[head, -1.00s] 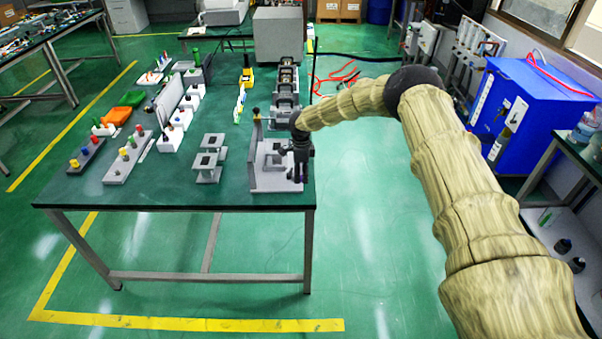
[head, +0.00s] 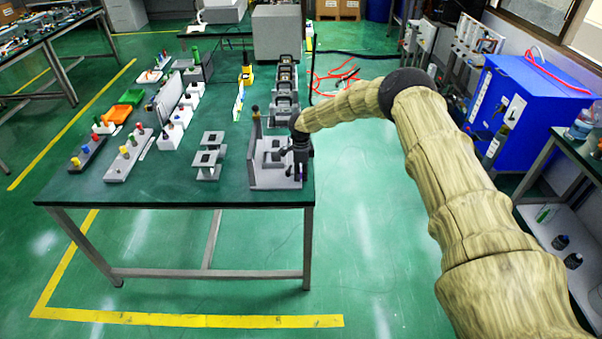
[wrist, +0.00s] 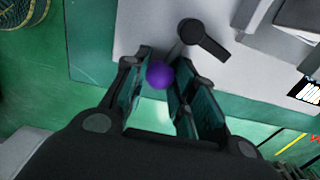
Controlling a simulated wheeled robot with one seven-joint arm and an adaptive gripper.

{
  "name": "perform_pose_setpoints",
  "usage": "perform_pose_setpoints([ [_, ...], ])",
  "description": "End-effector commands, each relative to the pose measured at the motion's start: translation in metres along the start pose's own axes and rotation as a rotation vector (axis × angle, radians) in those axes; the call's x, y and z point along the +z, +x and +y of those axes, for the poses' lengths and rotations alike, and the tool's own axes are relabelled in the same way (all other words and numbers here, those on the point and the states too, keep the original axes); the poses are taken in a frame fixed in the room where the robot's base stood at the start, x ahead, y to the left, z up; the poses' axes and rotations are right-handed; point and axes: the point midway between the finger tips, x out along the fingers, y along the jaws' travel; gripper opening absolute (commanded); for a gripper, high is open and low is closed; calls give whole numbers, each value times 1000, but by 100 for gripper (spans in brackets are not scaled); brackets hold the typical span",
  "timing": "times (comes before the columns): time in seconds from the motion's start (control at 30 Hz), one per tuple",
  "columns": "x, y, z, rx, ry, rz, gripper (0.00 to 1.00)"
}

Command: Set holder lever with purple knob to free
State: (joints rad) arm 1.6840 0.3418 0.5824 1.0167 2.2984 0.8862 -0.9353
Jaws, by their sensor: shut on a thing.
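The purple knob (wrist: 160,74) sits between the two fingertips of my gripper (wrist: 158,82) in the wrist view, and the fingers are shut on it. A short rod seems to run from the knob up toward a dark round pivot with a black arm (wrist: 208,42) on the pale grey holder. In the head view the grey holder (head: 262,181) stands at the table's near right corner. My gripper (head: 301,160) points down at its right side.
A tall post with a dark top (head: 255,110) rises at the holder's back left. Grey stands (head: 208,160) lie to its left, and a row of grey machines (head: 285,90) runs behind it. Open floor lies right of the green table (head: 130,197).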

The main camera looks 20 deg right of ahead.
Motion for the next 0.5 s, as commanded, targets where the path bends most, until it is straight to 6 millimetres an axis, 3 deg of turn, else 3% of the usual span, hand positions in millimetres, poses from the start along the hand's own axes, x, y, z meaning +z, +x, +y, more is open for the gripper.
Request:
perform_pose_setpoints([
  [0.5,5,3,12,2,237,-1,3],
])
